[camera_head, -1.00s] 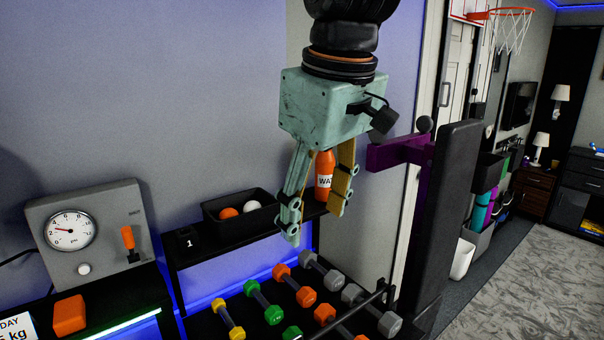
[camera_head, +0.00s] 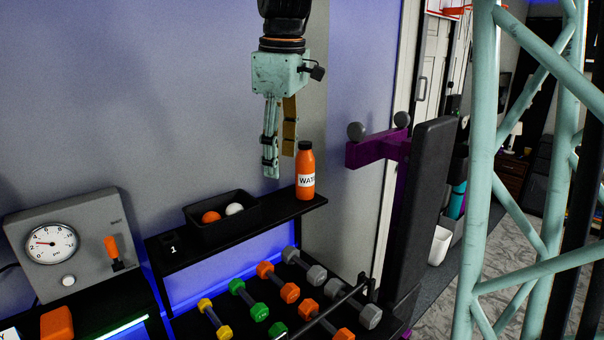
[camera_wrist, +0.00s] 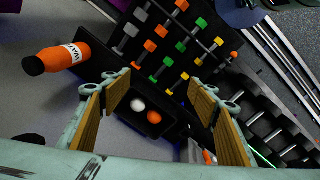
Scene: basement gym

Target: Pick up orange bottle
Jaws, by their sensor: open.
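The orange bottle (camera_head: 305,172) has a black cap and a white label. It stands upright near the right end of the black shelf (camera_head: 284,211). My gripper (camera_head: 279,164) is open and empty, pointing down above the shelf. In the head view it is left of the bottle and apart from it. In the wrist view the bottle (camera_wrist: 58,58) lies at the upper left, outside the open fingers (camera_wrist: 160,92). The black bin (camera_wrist: 150,124) shows between the fingers there.
The black bin (camera_head: 198,225) with an orange ball and a white ball stands on the shelf, left of the bottle. Several coloured dumbbells (camera_head: 276,281) sit on the rack below. A purple and black post (camera_head: 418,190) stands to the right. A gauge box (camera_head: 72,247) is at the left.

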